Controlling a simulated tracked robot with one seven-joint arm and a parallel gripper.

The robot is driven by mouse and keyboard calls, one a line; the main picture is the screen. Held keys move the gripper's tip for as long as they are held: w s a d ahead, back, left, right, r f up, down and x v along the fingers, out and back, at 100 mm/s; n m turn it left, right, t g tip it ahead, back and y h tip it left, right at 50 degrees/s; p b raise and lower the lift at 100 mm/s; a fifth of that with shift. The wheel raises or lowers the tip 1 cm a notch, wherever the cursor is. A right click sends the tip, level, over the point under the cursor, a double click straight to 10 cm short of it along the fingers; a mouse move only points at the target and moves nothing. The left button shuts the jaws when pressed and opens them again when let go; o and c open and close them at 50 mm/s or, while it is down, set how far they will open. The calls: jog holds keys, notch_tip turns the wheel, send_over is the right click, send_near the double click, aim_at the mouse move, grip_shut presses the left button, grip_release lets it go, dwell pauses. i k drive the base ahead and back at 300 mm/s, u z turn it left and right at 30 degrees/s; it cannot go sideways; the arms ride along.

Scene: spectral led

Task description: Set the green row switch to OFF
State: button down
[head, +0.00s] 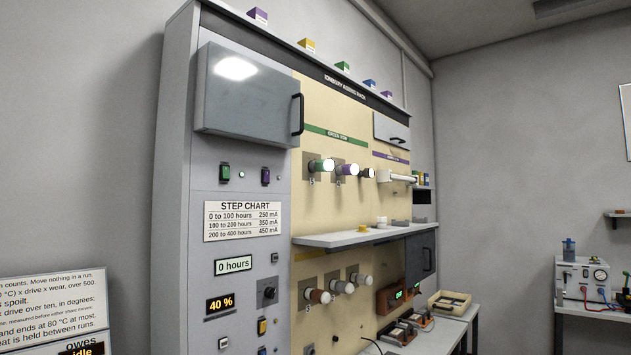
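A green rocker switch (225,172) sits on the grey left panel of the tall rack, below a grey cabinet door. A small green indicator light (242,174) glows just right of it. Which way the switch is tipped is too small to tell. A row of lamps (321,166) under a green label strip (336,135) is on the cream panel to the right; some of these lamps look bright white. My gripper is not in view.
A purple switch (265,176) is close by on the right. The grey cabinet door (243,92) juts out above the switches. A step chart (243,221) and several controls are below. A shelf (350,238) sticks out from the cream panel.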

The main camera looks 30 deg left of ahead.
aim_at(225, 170)
jog(key=z, duration=0.65)
jog(key=k, duration=0.85)
jog(key=u, duration=1.95)
jog(key=i, duration=1)
